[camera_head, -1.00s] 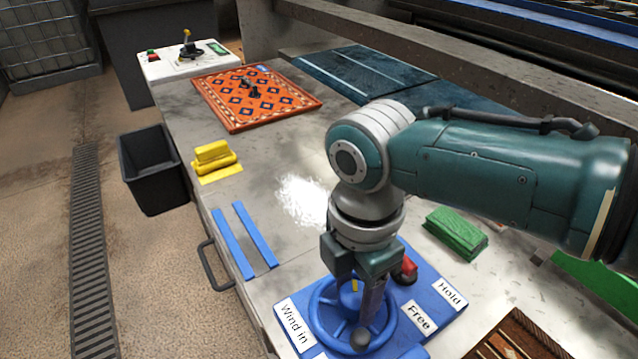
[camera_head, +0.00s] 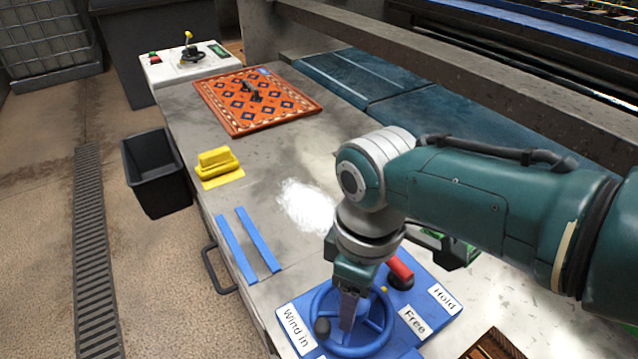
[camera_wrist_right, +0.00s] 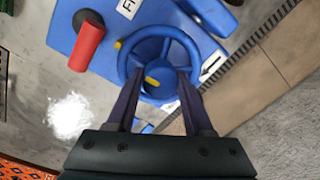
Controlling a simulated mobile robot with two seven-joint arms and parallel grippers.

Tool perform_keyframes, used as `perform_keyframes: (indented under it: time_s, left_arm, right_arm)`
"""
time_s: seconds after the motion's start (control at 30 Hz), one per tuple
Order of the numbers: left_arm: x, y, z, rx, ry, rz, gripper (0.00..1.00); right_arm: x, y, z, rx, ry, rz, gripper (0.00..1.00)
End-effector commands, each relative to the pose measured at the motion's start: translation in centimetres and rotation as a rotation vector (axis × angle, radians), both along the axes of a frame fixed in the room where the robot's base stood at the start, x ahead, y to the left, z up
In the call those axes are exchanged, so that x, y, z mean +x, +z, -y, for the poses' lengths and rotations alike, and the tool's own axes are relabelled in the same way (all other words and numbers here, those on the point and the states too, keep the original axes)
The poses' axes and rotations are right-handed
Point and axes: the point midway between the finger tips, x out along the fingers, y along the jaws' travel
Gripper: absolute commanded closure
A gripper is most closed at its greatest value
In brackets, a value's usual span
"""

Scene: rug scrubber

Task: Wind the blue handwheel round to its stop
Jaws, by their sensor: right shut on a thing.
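In the right wrist view the wheel (camera_wrist_right: 158,40) shows between and beyond my fingers (camera_wrist_right: 158,85); the exact contact is hard to see. My left gripper is not in view.
A red-handled lever (camera_head: 400,268) stands close behind the wheel, near labels reading Free and Hold; a Wind in label (camera_head: 298,328) is left. Two blue strips (camera_head: 257,240), a yellow brush (camera_head: 216,163) and an orange rug (camera_head: 257,103) lie further off. A black bin (camera_head: 155,175) stands beside the bench.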

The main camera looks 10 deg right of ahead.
Motion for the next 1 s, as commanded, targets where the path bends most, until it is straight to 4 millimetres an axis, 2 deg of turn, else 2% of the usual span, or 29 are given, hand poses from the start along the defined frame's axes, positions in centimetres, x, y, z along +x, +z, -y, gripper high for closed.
perform_keyframes:
  time_s: [1.0]
  left_arm:
    - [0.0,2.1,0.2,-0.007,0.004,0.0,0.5]
  right_arm:
    - [-0.2,0.2,-0.2,0.001,-0.964,-0.006,1.0]
